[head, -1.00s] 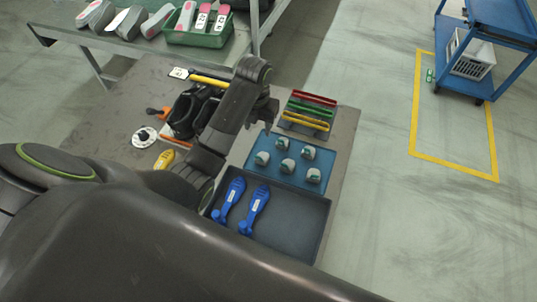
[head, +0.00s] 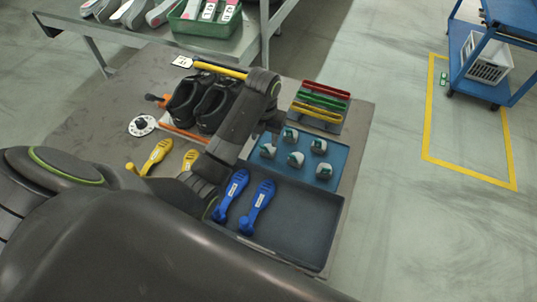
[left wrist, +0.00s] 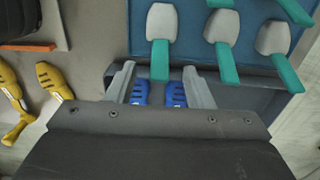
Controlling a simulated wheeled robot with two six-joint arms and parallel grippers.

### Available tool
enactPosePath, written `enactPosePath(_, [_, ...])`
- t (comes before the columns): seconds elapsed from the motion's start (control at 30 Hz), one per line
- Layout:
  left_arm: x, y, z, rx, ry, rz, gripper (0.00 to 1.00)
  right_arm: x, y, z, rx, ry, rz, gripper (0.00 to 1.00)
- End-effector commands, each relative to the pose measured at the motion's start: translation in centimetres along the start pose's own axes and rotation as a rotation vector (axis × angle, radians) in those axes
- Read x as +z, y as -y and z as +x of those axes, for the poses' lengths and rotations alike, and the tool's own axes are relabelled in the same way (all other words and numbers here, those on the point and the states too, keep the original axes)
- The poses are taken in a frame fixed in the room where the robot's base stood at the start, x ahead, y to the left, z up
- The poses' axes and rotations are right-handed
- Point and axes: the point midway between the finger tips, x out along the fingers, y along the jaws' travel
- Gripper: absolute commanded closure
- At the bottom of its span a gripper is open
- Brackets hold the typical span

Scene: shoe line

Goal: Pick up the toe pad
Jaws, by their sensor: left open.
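Several toe pads stand in a blue tray (head: 341,158), each a light grey pad with a green handle. One toe pad (head: 267,150) is nearest my left gripper (head: 272,122), which hangs by the tray's back left corner in the head view. In the left wrist view, a toe pad (left wrist: 161,24) lies just beyond the spread fingers of the left gripper (left wrist: 163,82), its green handle pointing toward the gap between them. The gripper is open with nothing held. My arm partly hides its fingers in the head view. My right gripper is not in view.
A dark tray (head: 310,222) with two blue shoe-shaped tools (head: 260,201) adjoins in front. Red, green and yellow strips (head: 319,101) stand behind. Black shoes (head: 188,103) and yellow tools (head: 157,153) lie left. A blue cart (head: 480,85) stands on the floor at right.

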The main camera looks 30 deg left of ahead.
Motion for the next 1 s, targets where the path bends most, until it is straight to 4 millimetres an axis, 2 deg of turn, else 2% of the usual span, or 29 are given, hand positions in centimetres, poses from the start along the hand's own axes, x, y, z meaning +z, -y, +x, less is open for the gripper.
enactPosePath(0.07, [0.0, 0.0, 0.9, 0.0, -0.001, 0.0, 0.53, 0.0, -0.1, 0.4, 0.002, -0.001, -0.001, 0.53])
enactPosePath(0.17, [-0.2, 0.0, 1.6, 0.0, -0.003, 0.0, 0.53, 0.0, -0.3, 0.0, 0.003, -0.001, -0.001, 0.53])
enactPosePath(0.33, [-1.0, 0.1, 4.0, 0.0, -0.006, 0.0, 0.53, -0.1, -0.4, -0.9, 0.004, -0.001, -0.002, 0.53])
enactPosePath(0.5, [-0.8, 0.1, 5.9, 0.0, -0.002, 0.0, 0.53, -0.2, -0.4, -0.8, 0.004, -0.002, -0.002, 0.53])
enactPosePath(0.77, [-0.8, 0.1, 6.2, 0.0, 0.001, 0.001, 0.53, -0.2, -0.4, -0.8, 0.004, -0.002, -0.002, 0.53])
enactPosePath(1.0, [-0.8, 0.1, 6.2, 0.0, 0.0, 0.0, 0.83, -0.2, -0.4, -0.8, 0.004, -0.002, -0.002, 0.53])
